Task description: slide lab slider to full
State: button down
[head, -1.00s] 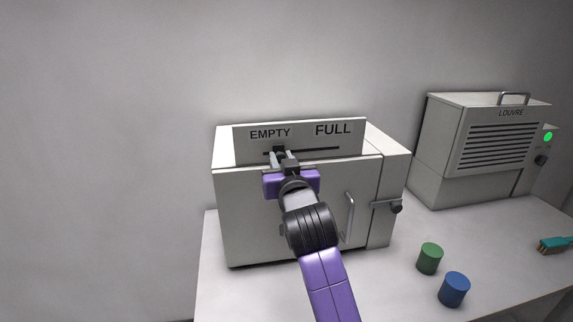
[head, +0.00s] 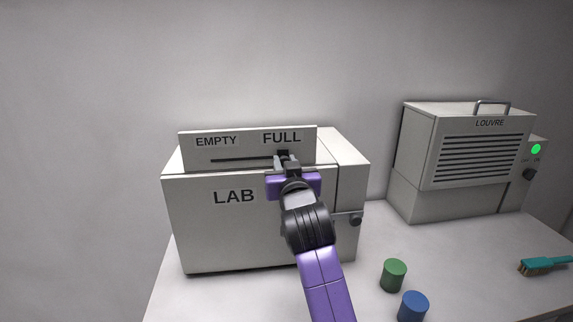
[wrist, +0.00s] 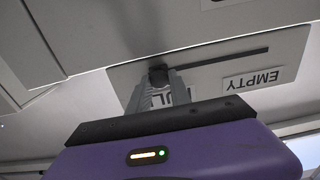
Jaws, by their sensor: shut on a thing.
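The lab slider's panel (head: 196,160) stands on top of the white box marked LAB (head: 205,225). It reads EMPTY at the left and FULL at the right, with a dark slot (head: 240,160) below the words. The dark slider knob (head: 281,154) sits under FULL, toward the right end of the slot. My gripper (head: 287,162) is shut on the knob and partly hides it. In the wrist view the fingers (wrist: 157,88) close around the knob (wrist: 158,72), and the slot (wrist: 220,58) runs off toward EMPTY.
A louvred unit (head: 480,155) with a green light stands at the right. The wall behind is bare.

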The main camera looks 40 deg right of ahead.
jog(key=shift+s+d, duration=0.15)
jog(key=shift+d, duration=0.1)
jog(key=c, duration=1.2)
grip_release()
jog(key=shift+a, duration=0.1)
jog(key=b+v, duration=0.2)
jog(key=v, duration=0.5)
jog(key=shift+s+a, duration=0.2)
jog(key=shift+s, duration=0.15)
